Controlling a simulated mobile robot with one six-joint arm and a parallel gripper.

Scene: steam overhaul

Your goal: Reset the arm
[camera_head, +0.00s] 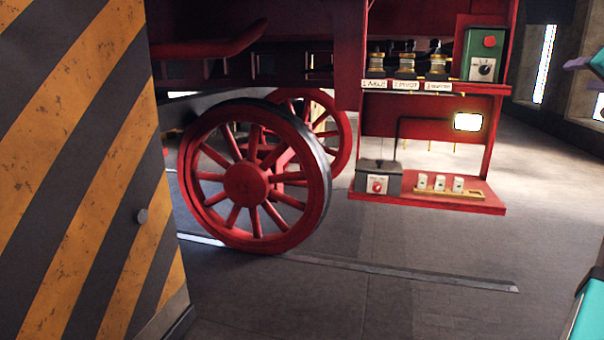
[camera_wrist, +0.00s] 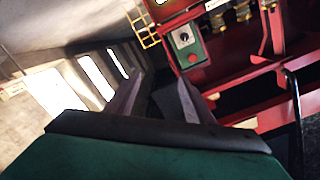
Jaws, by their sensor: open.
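My gripper (camera_wrist: 158,100) shows in the wrist view with its two grey fingers spread apart and nothing between them. It is tilted, and beyond it are the red frame and a green control box (camera_wrist: 186,45) with a dial, up and to the right of the fingertips. The same green box (camera_head: 485,54) stands on the upper red shelf in the head view, with a red button and a dial.
A red spoked wheel (camera_head: 246,184) stands on a rail (camera_head: 400,272). A yellow-and-black striped panel (camera_head: 75,160) fills the left. Several brass-necked valves stand on the upper shelf (camera_head: 430,88). The lower shelf (camera_head: 470,205) holds a grey box (camera_head: 378,178) and small white parts. The floor at front right is clear.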

